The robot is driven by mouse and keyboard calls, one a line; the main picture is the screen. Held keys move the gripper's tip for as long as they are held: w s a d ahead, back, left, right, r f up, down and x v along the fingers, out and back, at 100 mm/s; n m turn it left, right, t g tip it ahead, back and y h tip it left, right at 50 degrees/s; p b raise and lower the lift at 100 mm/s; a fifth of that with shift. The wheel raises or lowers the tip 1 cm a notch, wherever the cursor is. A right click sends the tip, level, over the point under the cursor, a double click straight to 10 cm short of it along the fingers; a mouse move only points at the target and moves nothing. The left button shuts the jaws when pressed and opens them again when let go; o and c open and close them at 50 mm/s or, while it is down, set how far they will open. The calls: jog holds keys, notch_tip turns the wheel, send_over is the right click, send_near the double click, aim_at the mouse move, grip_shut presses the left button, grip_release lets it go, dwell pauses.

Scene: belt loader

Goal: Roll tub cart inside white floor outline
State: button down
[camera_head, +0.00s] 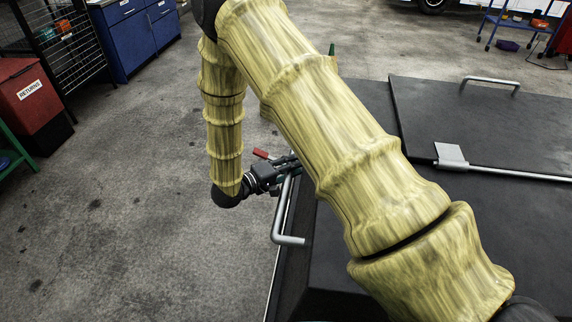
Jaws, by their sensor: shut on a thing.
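A large black tub cart with a dark lid (440,115) fills the right side and lower middle of the head view. A grey bent tube handle (291,240) sticks out along its left edge. My gripper (286,166) is shut on this handle near its far end. The fingers are small in the picture and partly hidden by my arm. My arm, in a yellow streaked sleeve, crosses in front of the cart and hides much of its middle. The cart's wheels are out of sight. I see no white floor outline in this view.
A red bin marked RETURNS (32,100) stands at the left, beside a green frame (14,150). Blue cabinets (135,38) and a black mesh rack (72,40) stand behind. A blue trolley (515,30) is at the far right. The concrete floor left of the cart is clear.

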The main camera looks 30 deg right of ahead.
jog(key=s+d, duration=0.1)
jog(key=d, duration=0.1)
jog(key=s+d, duration=0.1)
jog(key=d, duration=0.1)
jog(key=shift+s, duration=0.4)
jog(key=shift+w+a, duration=0.1)
jog(key=c, duration=1.4)
grip_release()
jog(key=shift+w+a, duration=0.2)
jog(key=shift+a, duration=0.1)
jog(key=shift+o, duration=0.7)
jog(key=shift+w+a, duration=0.2)
jog(key=shift+a, duration=0.1)
jog(key=v, duration=1.2)
jog(key=shift+s+a+r, duration=0.1)
jog(key=shift+a, duration=0.05)
